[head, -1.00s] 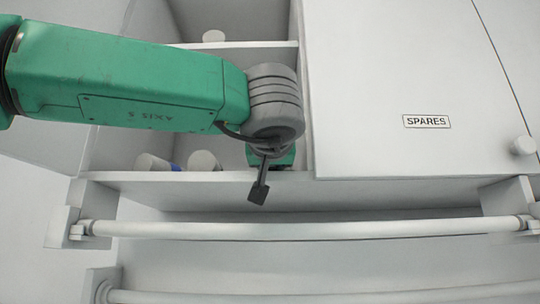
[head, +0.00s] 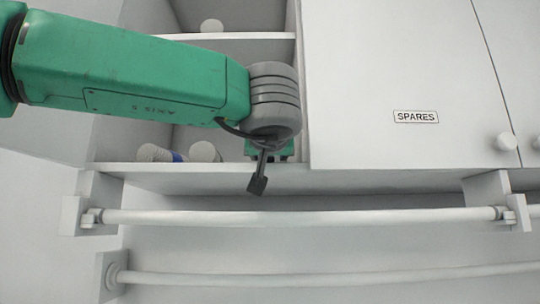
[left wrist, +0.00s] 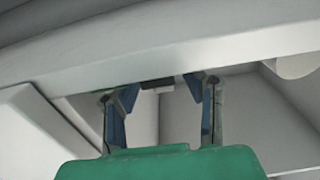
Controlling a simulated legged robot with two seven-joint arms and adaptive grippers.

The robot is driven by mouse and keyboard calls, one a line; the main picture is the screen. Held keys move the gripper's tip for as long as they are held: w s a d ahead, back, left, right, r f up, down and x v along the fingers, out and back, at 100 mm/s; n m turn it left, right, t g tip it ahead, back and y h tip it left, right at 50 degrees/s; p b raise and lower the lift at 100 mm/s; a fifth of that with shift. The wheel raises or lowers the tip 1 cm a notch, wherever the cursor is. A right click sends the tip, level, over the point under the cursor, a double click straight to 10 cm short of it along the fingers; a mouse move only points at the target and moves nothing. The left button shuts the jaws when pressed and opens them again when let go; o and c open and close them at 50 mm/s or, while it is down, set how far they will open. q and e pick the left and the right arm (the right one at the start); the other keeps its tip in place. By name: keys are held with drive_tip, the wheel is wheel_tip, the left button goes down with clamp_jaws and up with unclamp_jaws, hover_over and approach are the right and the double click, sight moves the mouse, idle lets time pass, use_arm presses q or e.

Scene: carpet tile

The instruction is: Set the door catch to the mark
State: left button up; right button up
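In the left wrist view, a small dark block (left wrist: 157,84), which may be the door catch, sits at the underside of a pale cabinet edge. A small light piece shows just beside it. My left gripper (left wrist: 161,88) has its two blue-padded fingers apart, one on each side of the dark block, with gaps visible. I cannot tell the exact depth between them. No mark is discernible. In the head view, my left arm reaches across the open cabinet (head: 195,175), and its wrist hides the fingers. My right gripper is in neither view.
A closed door with a SPARES label (head: 416,117) and a round knob (head: 505,141) is on the right. White cylindrical items (head: 204,152) stand on the lower shelf, and another (head: 212,26) is above. A white rail (head: 300,217) crosses in front, with a second rail (head: 320,280) below.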

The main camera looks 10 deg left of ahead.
use_arm(q)
drive_tip(key=s+d, duration=0.2)
drive_tip(key=s, duration=0.9)
drive_tip(key=shift+s+d, duration=0.25)
drive_tip(key=shift+s, duration=0.05)
drive_tip(key=shift+a, duration=0.15)
